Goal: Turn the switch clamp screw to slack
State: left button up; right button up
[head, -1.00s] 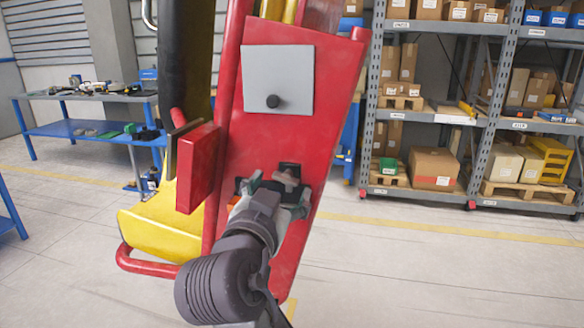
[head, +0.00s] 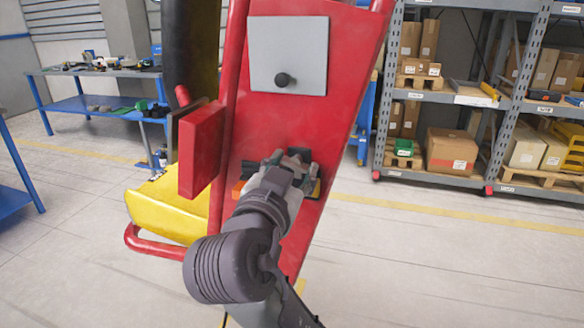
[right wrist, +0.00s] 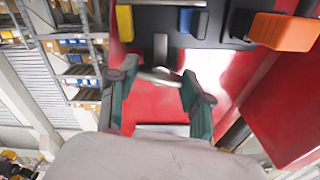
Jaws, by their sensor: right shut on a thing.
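A red car panel (head: 300,120) carries a dark switch mount, seen in the right wrist view as a black plate (right wrist: 232,28) with yellow, blue and orange parts. A grey metal piece with a short stem, which looks like the clamp screw (right wrist: 160,74), sticks out of the plate. My right gripper (head: 288,160) is at the mount and hides the screw in the head view. My left gripper is not in view.
A grey cover plate with a black knob (head: 288,55) is above my right gripper. A red box (head: 202,148) juts out at the left, above a yellow body part (head: 165,212). Shelves (head: 470,100) and a blue workbench (head: 95,105) stand behind. The floor at right is open.

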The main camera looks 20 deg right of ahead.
jog(key=shift+n+p, duration=0.4)
jog(key=shift+n, duration=0.6)
jog(key=o, duration=1.2)
jog(key=shift+c, duration=0.2)
